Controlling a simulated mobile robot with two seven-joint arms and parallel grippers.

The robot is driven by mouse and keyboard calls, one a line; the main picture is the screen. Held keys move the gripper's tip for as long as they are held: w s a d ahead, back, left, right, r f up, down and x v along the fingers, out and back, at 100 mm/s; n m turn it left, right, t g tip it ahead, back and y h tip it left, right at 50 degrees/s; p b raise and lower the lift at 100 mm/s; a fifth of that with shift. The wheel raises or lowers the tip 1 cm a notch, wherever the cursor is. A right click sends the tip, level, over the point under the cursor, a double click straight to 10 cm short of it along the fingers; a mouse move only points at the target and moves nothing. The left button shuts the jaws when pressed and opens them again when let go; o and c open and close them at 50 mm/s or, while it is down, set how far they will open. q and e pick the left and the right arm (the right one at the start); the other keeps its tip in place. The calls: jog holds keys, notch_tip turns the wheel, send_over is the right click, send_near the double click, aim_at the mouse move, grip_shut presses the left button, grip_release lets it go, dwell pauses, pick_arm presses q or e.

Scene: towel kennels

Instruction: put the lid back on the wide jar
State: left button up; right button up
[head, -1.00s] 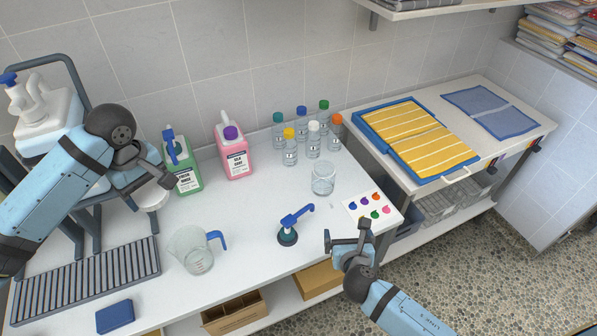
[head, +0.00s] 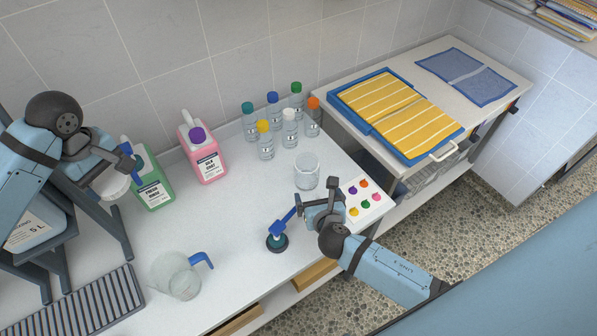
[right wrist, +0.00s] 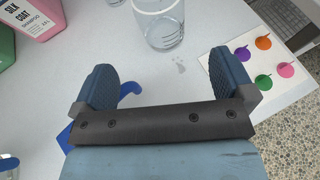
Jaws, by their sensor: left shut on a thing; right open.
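The wide jar (head: 307,172) is clear glass and stands open on the white worktop near its right end. Its lower part shows in the right wrist view (right wrist: 160,27). My left gripper (head: 118,166) is shut on a white round thing (head: 110,187), which looks like the lid, beside the green bottle. The gripper partly hides it, and it is far to the left of the jar. My right gripper (head: 318,196) is open and empty, just in front of the jar and apart from it. Its two fingers frame bare worktop in the right wrist view (right wrist: 163,78).
A pink bottle (head: 208,165), green bottle (head: 154,190) and measuring jug (head: 175,276) stand left. Mid-worktop is clear.

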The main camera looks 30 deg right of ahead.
aim_at(310, 176)
pick_arm(q)
jog(key=shift+w, duration=0.1)
pick_arm(e)
jog(key=shift+x, duration=3.05)
jog(key=shift+f, duration=0.1)
pick_arm(q)
jog(key=shift+f, duration=0.1)
pick_arm(e)
jog(key=x, duration=0.6)
jog(key=shift+a, duration=0.1)
jog(key=shift+c, duration=0.2)
jog(key=c, duration=0.9)
jog(key=shift+o, duration=0.2)
jog(key=shift+r, duration=0.25)
